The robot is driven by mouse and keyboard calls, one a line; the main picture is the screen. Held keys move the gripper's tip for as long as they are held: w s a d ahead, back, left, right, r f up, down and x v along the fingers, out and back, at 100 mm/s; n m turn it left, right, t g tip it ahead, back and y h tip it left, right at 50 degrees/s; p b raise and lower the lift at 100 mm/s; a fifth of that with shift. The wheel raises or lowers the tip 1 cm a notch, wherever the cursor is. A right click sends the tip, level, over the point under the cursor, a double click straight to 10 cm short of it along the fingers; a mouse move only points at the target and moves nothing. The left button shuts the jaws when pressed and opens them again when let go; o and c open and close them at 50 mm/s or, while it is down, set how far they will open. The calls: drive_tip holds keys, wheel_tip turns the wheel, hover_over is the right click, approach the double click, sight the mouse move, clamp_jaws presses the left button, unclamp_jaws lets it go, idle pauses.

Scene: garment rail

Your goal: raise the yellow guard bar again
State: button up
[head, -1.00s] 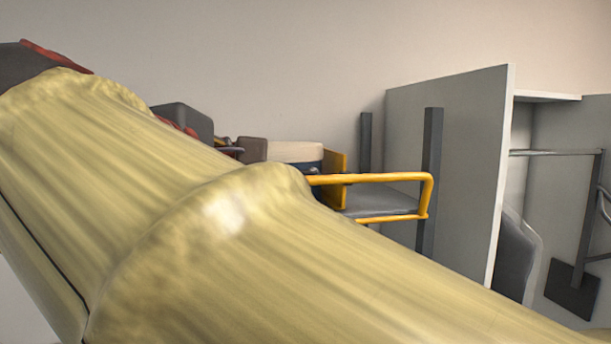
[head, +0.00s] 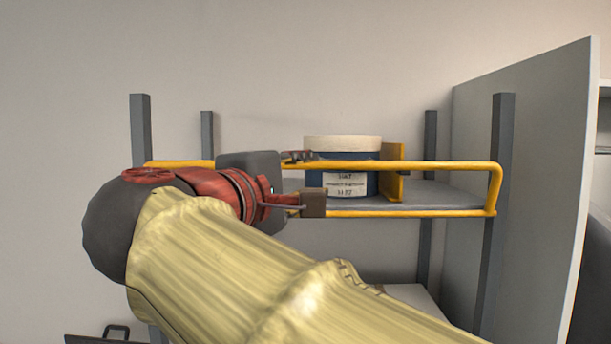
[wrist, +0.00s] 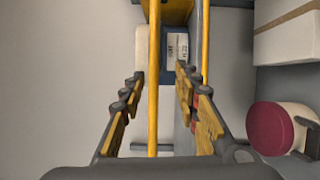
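The yellow guard bar (head: 440,166) runs level along the front of a grey shelf (head: 425,193), with an upper and a lower rail joined at the right end. My gripper (head: 306,181) is at the bar's left-centre, one finger near the upper rail's height and the other near the lower rail. In the wrist view, my gripper (wrist: 160,85) is open, and one yellow rail of the guard bar (wrist: 153,60) passes lengthwise between its spread fingers. I cannot tell whether a finger touches it. My wrist hides part of the bar's left half.
A blue tub (head: 345,180) with a cream lid stands on the shelf behind the bar, beside a yellow upright plate (head: 395,170). Grey posts (head: 495,200) flank the shelf. A grey panel (head: 540,180) stands at right. A white box (wrist: 290,32) and a red-topped round container (wrist: 272,128) show in the wrist view.

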sight(318, 166)
drive_tip(key=shift+m+t, duration=0.3)
drive_tip(key=shift+m, duration=0.1)
drive_tip(key=x, duration=0.2)
drive_tip(key=p+x, duration=0.1)
drive_tip(key=x, duration=0.2)
drive_tip(key=p+x, duration=0.1)
drive_tip(key=x, duration=0.1)
drive_tip(key=shift+w+a+r, duration=0.25)
drive_tip(key=shift+w+r, duration=0.1)
drive_tip(key=shift+c, duration=1.4)
clamp_jaws()
